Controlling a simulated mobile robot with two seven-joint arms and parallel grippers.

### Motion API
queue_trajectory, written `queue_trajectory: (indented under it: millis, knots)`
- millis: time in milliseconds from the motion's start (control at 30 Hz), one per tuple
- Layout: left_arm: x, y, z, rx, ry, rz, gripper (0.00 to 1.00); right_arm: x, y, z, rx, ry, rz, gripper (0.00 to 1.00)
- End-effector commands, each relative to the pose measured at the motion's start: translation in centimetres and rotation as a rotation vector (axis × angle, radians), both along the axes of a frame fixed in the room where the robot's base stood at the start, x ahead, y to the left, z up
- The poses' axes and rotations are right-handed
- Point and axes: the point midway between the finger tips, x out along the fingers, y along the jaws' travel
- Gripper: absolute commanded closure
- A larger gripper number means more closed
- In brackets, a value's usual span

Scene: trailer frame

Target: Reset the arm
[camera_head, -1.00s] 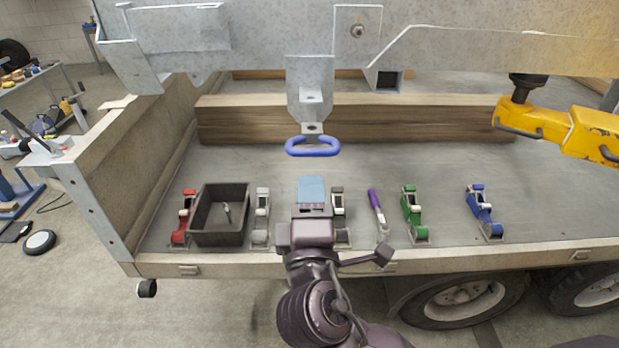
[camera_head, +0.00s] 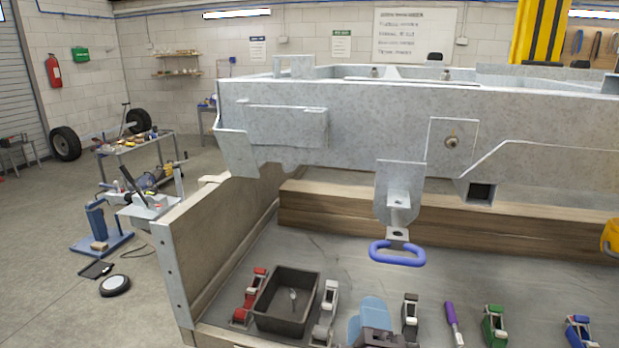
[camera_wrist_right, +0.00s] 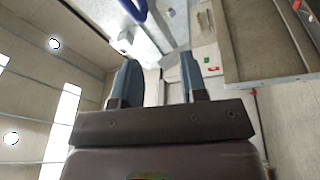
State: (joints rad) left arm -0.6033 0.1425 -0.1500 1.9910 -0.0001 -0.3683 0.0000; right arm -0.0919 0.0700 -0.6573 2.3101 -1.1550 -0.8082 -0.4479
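My right gripper (camera_head: 372,312) shows at the bottom middle of the head view, its blue fingers in front of the row of clamps on the trailer bed. In the right wrist view, the two blue fingers (camera_wrist_right: 158,68) stand apart with nothing between them. A blue ring (camera_head: 397,254) hangs from the bracket (camera_head: 400,192) above and beyond the gripper; a blue curved piece also shows at the top of the right wrist view (camera_wrist_right: 134,10). My left gripper is not in view.
A dark bin (camera_head: 287,300) holds a small metal part. Red (camera_head: 249,295), green (camera_head: 494,325) and blue (camera_head: 578,331) clamps and a purple-handled tool (camera_head: 453,324) sit on the bed. The grey trailer frame (camera_head: 370,120) and wooden beam (camera_head: 330,208) lie beyond. Floor at left is partly clear.

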Motion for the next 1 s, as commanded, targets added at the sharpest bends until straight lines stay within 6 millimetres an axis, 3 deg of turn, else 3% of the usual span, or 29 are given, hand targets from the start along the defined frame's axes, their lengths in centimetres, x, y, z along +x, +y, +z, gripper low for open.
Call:
queue_trajectory:
  millis: [100, 233, 467, 567, 733, 900, 1000]
  knots:
    - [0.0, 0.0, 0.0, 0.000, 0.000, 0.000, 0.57, 1.5, 0.7, -2.8, 0.178, 0.064, 0.125, 0.60]
    - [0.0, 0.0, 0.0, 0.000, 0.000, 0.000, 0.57, 2.4, 0.1, -6.9, 0.398, 0.163, 0.215, 0.60]
    - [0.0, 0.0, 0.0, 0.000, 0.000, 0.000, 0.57, 1.9, -4.0, -15.9, 0.822, 0.339, 0.235, 0.60]
    - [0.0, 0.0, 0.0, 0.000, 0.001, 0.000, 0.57, 0.4, -7.1, -20.3, 1.009, 0.402, 0.182, 0.60]
    - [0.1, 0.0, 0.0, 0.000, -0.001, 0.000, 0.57, -4.0, -13.3, -27.2, 1.219, 0.471, 0.030, 0.60]
    - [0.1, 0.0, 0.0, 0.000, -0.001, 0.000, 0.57, -8.5, -17.6, -31.2, 1.242, 0.518, -0.109, 0.60]
    - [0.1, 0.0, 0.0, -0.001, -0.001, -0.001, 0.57, -10.4, -18.5, -32.2, 1.237, 0.538, -0.149, 0.60]
